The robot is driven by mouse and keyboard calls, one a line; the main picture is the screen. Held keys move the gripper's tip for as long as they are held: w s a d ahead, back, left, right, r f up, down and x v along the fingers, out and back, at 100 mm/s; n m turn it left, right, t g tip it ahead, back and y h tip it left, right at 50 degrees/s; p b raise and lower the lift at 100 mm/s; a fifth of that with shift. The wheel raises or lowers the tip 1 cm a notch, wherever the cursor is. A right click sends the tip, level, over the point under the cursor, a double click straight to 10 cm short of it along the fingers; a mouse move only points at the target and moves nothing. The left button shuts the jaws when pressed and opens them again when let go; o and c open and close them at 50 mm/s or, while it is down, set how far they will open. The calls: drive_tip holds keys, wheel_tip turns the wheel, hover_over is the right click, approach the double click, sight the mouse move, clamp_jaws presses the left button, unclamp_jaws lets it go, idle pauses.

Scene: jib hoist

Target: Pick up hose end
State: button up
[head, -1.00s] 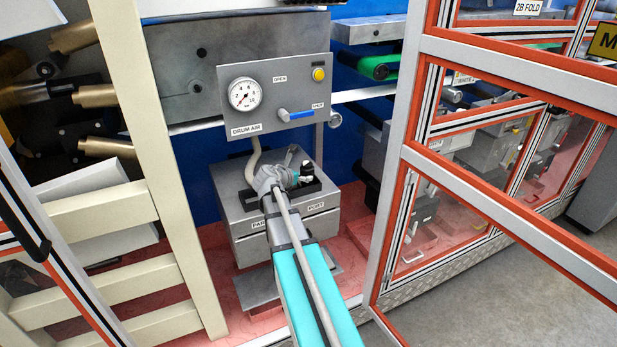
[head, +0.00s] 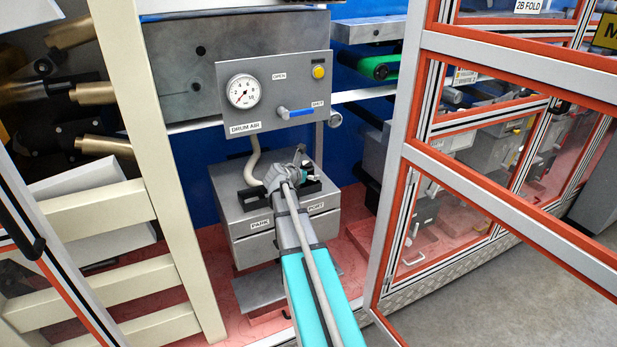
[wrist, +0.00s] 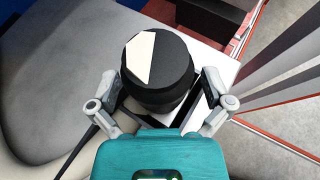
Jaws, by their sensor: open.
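In the wrist view a black round piece (wrist: 158,70) with a white patch on its top stands between the fingers; it appears to be the hose end. My gripper (wrist: 160,98) is open, one finger on each side of it, and no grip on it shows. In the head view the pale hose (head: 253,165) hangs from the panel down to the grey box marked PARK and PORT (head: 283,219). My arm's wrist covers the middle of the box top there, so the hose end and the fingers cannot be made out clearly.
The DRUM AIR panel (head: 275,92), with a gauge and a blue-handled valve (head: 296,113), is above the box. A cream frame post (head: 150,150) stands to the left. An orange-edged guard door (head: 395,190) is to the right.

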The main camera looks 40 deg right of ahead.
sight(307, 164)
drive_tip(key=c, duration=1.3)
drive_tip(key=shift+r, duration=0.1)
drive_tip(key=shift+c, duration=0.2)
wheel_tip(307, 164, up, 7)
drive_tip(key=p, duration=0.7)
drive_tip(key=s+a, duration=0.3)
drive_tip(key=a, duration=0.5)
drive_tip(key=s+a, duration=0.3)
drive_tip(key=a, duration=0.6)
drive_tip(key=shift+s, duration=0.1)
